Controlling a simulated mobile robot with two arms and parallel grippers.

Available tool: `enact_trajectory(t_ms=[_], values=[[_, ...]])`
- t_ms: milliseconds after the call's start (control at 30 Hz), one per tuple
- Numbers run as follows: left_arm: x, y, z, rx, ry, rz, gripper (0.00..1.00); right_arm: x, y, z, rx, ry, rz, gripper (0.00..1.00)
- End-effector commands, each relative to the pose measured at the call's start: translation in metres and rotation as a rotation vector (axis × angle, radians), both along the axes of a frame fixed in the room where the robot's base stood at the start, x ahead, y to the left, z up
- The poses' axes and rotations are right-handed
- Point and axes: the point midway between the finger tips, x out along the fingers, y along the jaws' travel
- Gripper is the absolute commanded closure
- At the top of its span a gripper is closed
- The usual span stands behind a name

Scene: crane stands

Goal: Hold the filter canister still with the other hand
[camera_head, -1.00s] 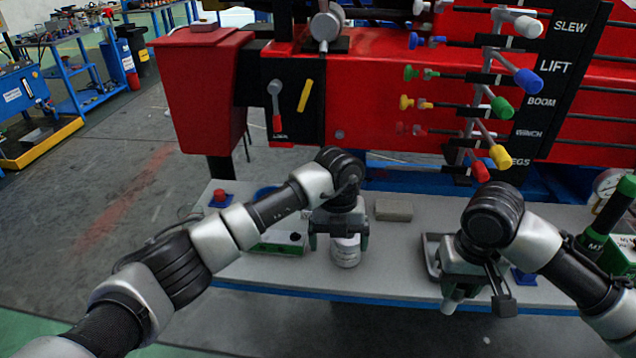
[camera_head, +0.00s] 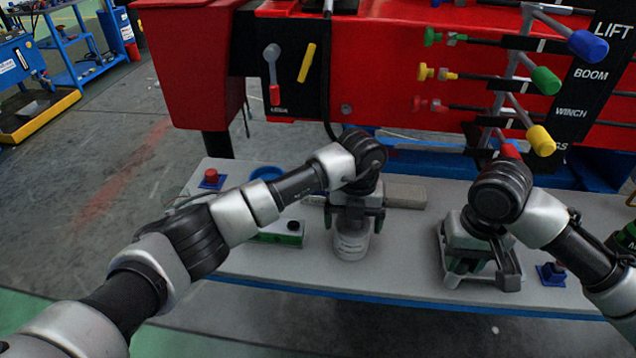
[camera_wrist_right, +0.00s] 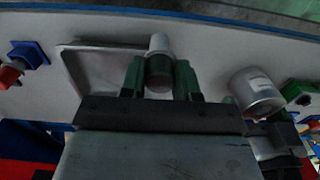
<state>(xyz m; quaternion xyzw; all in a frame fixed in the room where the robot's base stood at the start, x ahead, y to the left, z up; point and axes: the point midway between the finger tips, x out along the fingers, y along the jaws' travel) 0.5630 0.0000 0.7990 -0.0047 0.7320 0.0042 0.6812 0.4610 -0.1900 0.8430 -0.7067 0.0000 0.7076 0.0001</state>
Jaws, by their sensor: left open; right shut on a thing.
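The filter canister (camera_head: 351,245) is a white cylinder with a printed label, upright on the grey bench. It also shows in the right wrist view (camera_wrist_right: 257,92). My left gripper (camera_head: 356,222) is right above it, open, with its fingers at either side of the canister's top. I cannot tell whether they touch it. My right gripper (camera_head: 480,268) is over the metal tray (camera_wrist_right: 88,72), to the right of the canister. In the right wrist view its green fingers (camera_wrist_right: 160,80) are shut on a small cylinder (camera_wrist_right: 160,45) with a pale end and a dark band.
A grey block (camera_head: 405,194) lies behind the canister. A green box with a black knob (camera_head: 287,232) stands left of it. A red machine with coloured levers (camera_head: 540,140) rises behind.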

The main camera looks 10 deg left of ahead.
Motion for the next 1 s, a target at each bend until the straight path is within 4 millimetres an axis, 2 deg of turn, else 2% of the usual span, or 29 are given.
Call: enact_trajectory(t_ms=[33, 200, 533, 867, 1000], values=[[0.0, 0.0, -0.011, 0.001, 0.0, 0.001, 0.06, 0.0, 0.0, -0.008, 0.0, -0.001, 0.0, 0.96], [-0.001, 0.0, -0.025, 0.001, 0.0, 0.001, 0.06, 0.0, 0.0, -0.015, 0.0, -0.001, 0.0, 0.96], [-0.003, 0.001, -0.03, 0.003, 0.004, 0.001, 0.06, 0.0, 0.0, -0.016, 0.0, -0.001, 0.0, 0.96], [-0.004, 0.001, -0.032, 0.005, 0.009, 0.001, 0.57, 0.0, 0.0, -0.016, 0.0, -0.001, 0.0, 0.96], [-0.004, 0.001, -0.033, 0.005, 0.009, 0.001, 0.57, 0.0, 0.0, -0.016, 0.0, -0.001, 0.0, 0.96]])
